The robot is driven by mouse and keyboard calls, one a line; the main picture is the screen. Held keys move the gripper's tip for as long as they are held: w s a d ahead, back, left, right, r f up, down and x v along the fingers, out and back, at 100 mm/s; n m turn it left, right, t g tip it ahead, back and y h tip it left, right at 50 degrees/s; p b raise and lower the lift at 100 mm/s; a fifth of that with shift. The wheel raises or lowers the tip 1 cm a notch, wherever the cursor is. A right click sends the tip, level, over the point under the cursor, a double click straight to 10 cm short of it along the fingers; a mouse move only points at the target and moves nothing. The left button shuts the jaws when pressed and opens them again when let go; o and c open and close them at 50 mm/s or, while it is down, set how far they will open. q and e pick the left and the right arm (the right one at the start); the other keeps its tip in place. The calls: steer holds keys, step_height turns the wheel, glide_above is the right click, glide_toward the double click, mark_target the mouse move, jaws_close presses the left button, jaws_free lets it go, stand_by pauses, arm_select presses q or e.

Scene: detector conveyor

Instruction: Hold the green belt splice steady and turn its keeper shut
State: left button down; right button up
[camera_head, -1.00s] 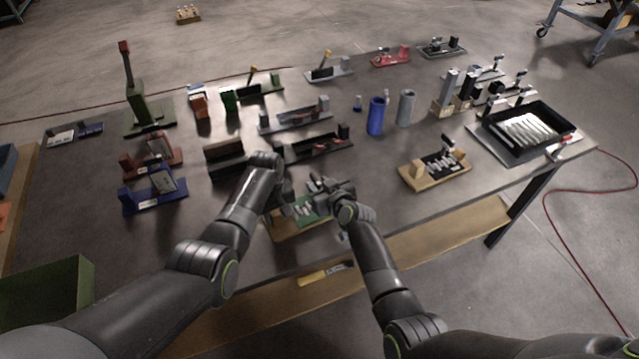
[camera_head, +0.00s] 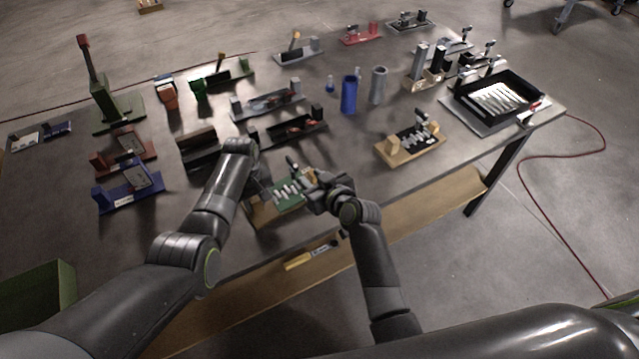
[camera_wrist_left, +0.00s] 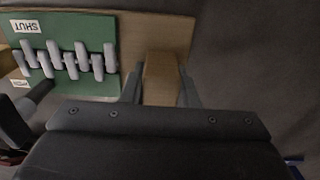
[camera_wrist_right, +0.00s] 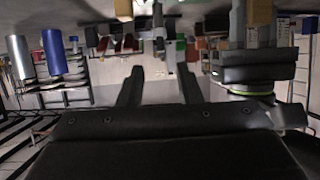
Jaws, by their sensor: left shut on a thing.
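The green belt splice (camera_head: 290,195) sits on a wooden base (camera_head: 268,217) near the table's front edge. In the left wrist view, the green plate (camera_wrist_left: 95,30) carries a row of grey lacing hooks and a label reading SHUT, upside down. A dark bar (camera_wrist_left: 36,98), perhaps the keeper, lies by a second small label too small to read. My left gripper (camera_head: 258,186) is shut on a wooden block (camera_wrist_left: 160,78) at the end of the base. My right gripper (camera_head: 316,190) is beside the splice's right end. Its fingers (camera_wrist_right: 160,85) are apart with nothing gripped between them.
A similar splice on a wooden base (camera_head: 383,152) stands to the right. A black fixture (camera_head: 290,134) and a dark block (camera_head: 198,148) stand behind my arms. A black tray (camera_head: 463,108) is at the right. Bare tabletop lies right of my right gripper.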

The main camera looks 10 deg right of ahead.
steer(key=shift+v, duration=1.6)
arm_select(q)
steer(key=c, duration=1)
jaws_free()
steer(key=shift+c, duration=0.2)
